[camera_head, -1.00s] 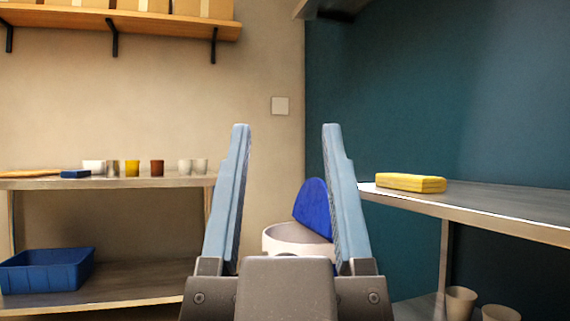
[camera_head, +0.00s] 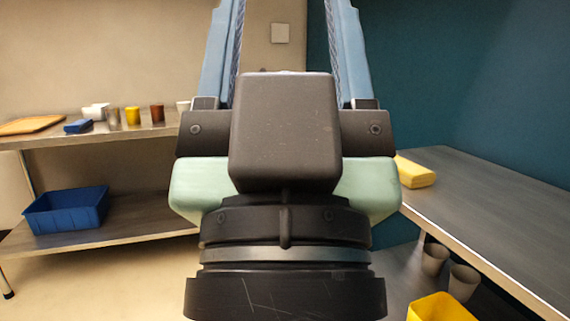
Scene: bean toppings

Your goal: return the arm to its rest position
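My gripper (camera_head: 285,35) fills the upper middle of the head view, seen from behind with its two blue fingers pointing up. My wrist and the gripper body hide the middle of the room.
A left steel table (camera_head: 90,134) bears several cups, a blue block (camera_head: 78,126) and a wooden board (camera_head: 30,125). A blue crate (camera_head: 66,212) is on its lower shelf. A yellow block (camera_head: 414,174) lies on the right table (camera_head: 490,200); pots (camera_head: 463,282) and a yellow bin (camera_head: 440,308) sit below.

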